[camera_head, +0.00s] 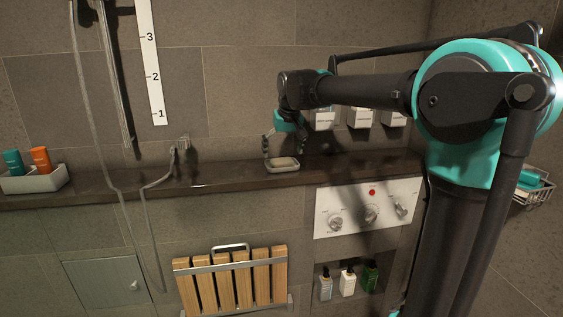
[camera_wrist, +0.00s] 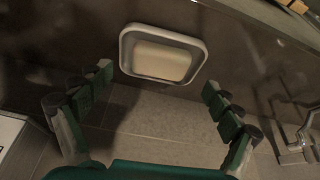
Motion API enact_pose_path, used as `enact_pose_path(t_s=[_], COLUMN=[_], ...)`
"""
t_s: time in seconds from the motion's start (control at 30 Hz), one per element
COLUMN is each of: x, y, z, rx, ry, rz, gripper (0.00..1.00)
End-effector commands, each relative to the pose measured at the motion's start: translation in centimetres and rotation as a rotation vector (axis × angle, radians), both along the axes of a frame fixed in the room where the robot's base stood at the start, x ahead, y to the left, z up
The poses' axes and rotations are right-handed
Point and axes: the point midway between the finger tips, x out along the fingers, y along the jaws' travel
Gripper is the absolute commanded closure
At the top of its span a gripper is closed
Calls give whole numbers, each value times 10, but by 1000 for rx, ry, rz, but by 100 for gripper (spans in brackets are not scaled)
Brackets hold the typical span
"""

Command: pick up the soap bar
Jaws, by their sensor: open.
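The soap bar (camera_wrist: 160,61) is cream coloured and lies in a small, pale, rounded dish (camera_wrist: 126,62). In the head view, the dish (camera_head: 283,170) stands on the dark ledge below my gripper (camera_head: 282,148). In the wrist view, my gripper (camera_wrist: 158,95) is open and empty, with one green-padded finger on each side. The soap and dish show between the fingers, towards the top of that picture. The soap is too small in the head view to make out clearly.
The dark ledge (camera_head: 130,183) runs along the tiled wall. A tray (camera_head: 40,183) with blue and orange bottles stands at its left end. A metal fitting (camera_head: 183,143) and hose are left of the dish. White dispensers (camera_head: 360,118) hang behind my arm.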

Motion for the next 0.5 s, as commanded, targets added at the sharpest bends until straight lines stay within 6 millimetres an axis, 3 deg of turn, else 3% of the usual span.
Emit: enact_pose_path(t_s=[0.2,0.47,0.5], x=[9,9,9], y=[3,4,4], z=[-23,-25,-25], rx=[0,0,0], ry=[0,0,0], rz=[0,0,0], gripper=[9,9,12])
